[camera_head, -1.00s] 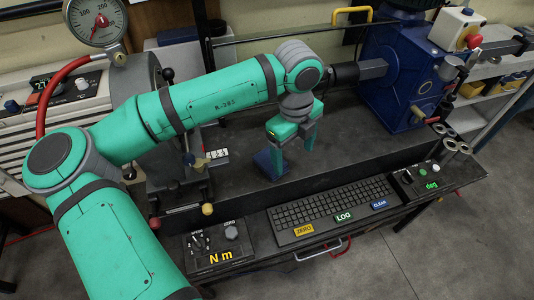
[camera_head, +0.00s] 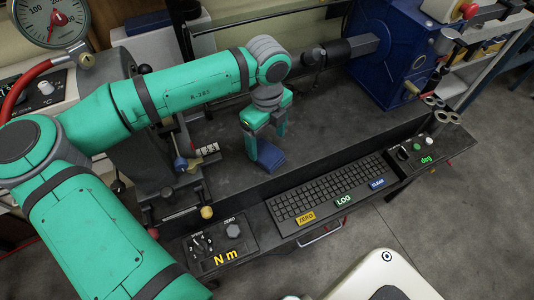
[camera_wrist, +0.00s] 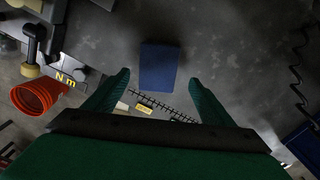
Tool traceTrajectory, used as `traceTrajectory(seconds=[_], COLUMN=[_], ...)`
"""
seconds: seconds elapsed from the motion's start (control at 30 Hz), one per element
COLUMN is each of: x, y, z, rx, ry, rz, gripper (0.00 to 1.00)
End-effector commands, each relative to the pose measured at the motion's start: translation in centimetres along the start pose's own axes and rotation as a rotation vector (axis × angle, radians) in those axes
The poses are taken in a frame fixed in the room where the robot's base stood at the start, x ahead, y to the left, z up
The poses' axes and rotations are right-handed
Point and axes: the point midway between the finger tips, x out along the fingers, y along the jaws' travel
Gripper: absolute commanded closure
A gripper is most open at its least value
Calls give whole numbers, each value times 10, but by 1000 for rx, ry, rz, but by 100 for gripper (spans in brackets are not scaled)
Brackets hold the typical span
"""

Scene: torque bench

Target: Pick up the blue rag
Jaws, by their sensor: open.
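The blue rag (camera_head: 271,157) lies flat on the dark bench top, left of centre in the head view. It also shows as a blue rectangle in the middle of the wrist view (camera_wrist: 159,66). My gripper (camera_head: 266,140) points down above the rag, with its green fingers apart. In the wrist view my open gripper (camera_wrist: 159,80) has one fingertip on each side of the rag, with nothing held. I cannot tell how high the fingertips are above the bench.
A keyboard (camera_head: 325,188) runs along the bench's front edge, between the N m panel (camera_head: 217,244) and the deg panel (camera_head: 418,152). A blue machine (camera_head: 395,60) stands at the back right. A black fixture (camera_head: 160,165) stands left of the rag. An orange-red container (camera_wrist: 38,97) shows in the wrist view.

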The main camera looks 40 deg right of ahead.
Motion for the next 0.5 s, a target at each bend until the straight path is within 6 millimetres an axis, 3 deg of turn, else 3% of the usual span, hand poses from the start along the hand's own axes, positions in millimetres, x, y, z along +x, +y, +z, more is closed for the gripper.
traceTrajectory(seconds=[0.3, 0.5], x=[39, 51], y=[3, 3], z=[-3, -2], rx=[-4, -5], ry=[0, -1], rz=[2, 1], gripper=[23, 23])
